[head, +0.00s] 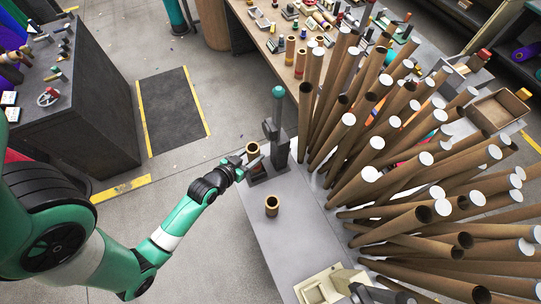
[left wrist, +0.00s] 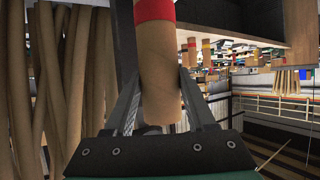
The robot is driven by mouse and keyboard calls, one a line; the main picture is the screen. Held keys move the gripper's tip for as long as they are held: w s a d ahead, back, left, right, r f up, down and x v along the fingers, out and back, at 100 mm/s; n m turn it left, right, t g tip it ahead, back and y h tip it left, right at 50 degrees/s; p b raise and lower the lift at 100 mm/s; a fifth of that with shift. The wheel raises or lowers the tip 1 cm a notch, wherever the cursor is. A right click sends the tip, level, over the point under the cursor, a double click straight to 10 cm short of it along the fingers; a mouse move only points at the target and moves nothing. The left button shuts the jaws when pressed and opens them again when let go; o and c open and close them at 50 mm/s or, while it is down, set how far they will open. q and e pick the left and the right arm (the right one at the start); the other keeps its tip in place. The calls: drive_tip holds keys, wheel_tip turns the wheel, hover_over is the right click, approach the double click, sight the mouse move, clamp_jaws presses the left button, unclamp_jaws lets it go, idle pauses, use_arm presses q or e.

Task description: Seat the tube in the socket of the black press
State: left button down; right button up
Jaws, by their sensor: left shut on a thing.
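My left gripper (head: 250,161) is shut on a short brown cardboard tube (head: 253,149) with a dark open top. In the left wrist view the tube (left wrist: 159,75) stands between the two fingers and shows a red band. The black press (head: 277,130) has an upright column with a teal knob on top, and stands at the far end of the grey bench. The held tube is beside the column, over the press's dark base (head: 258,172). The gripper and tube hide the socket, so I cannot tell whether they touch.
A second short tube (head: 272,206) stands on the grey bench (head: 300,235), near the press. Many long cardboard rolls (head: 400,150) fan out at the right. A beige tray (head: 322,287) is at the bench's near end. The bench between is clear.

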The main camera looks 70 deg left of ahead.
use_arm(q)
drive_tip(key=shift+f+b, duration=2.2)
drive_tip(key=shift+f, duration=0.55)
idle(1.8)
drive_tip(key=shift+c, duration=0.8)
unclamp_jaws()
drive_tip(key=p+v, duration=0.1)
drive_tip(key=v, duration=1)
drive_tip(key=shift+s+d+r, duration=0.15)
drive_tip(key=shift+s+d, duration=0.05)
drive_tip(key=shift+s, duration=0.05)
